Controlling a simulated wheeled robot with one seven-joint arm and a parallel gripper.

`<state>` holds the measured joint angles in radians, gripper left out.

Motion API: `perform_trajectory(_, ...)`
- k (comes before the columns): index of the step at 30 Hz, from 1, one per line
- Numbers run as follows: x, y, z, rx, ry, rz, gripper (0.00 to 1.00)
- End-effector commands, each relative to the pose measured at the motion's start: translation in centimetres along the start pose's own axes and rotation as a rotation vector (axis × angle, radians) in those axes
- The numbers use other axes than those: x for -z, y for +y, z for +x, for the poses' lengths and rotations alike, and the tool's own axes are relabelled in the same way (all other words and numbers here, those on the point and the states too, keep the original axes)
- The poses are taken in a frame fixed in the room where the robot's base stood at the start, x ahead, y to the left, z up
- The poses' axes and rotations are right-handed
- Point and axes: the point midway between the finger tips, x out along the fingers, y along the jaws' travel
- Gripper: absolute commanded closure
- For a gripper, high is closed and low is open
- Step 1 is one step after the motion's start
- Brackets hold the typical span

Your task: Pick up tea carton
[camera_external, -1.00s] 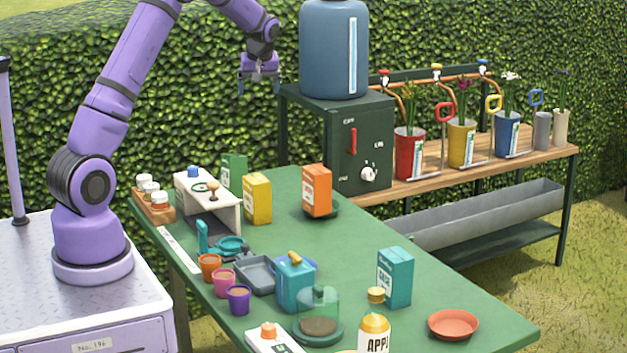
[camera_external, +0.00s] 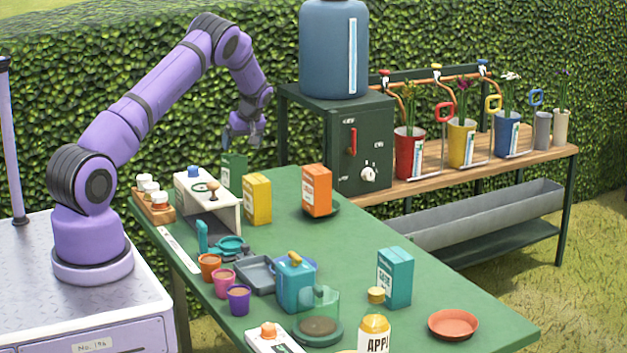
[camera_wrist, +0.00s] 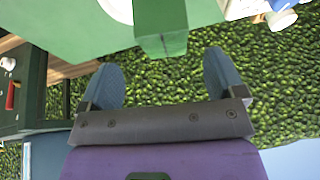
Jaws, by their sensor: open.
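Several cartons stand on the green table; their labels are too small to read, so I cannot tell by print which is tea. A green carton (camera_external: 234,172) stands upright at the far edge, behind the white stand. My gripper (camera_external: 243,137) is just above it, pointing down. In the wrist view, the green carton (camera_wrist: 160,22) lies ahead of and between the two blue-grey fingers of my gripper (camera_wrist: 163,70). The fingers are wide apart and empty, and do not touch it. Also upright are a yellow carton (camera_external: 257,199), an orange carton (camera_external: 316,191) and a teal carton (camera_external: 394,277).
The white stand (camera_external: 226,213) and the yellow carton are close to the green carton. A dark green cabinet (camera_external: 361,150) with a blue tank (camera_external: 333,50) stands to the right. The hedge (camera_external: 60,120) is behind. Pots, a watering can and a bottle fill the near table.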

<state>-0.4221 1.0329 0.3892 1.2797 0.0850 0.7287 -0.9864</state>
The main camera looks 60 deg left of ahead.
Motion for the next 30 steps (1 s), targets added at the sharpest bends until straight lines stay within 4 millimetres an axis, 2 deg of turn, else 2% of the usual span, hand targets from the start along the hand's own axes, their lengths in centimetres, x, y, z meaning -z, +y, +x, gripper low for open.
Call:
perform_trajectory(3,0.0,0.0,1.7,0.0,0.0,0.0,0.12)
perform_trajectory(11,0.1,-0.2,3.5,0.001,0.0,0.0,0.12)
perform_trajectory(19,0.1,-0.5,7.1,0.0,0.0,0.001,0.12)
perform_trajectory(27,0.1,-0.5,7.5,-0.001,0.001,0.001,0.12)
perform_trajectory(29,0.1,-0.5,7.5,-0.001,0.001,0.001,0.23)
perform_trajectory(30,0.1,-0.5,7.5,-0.001,0.001,0.001,0.32)
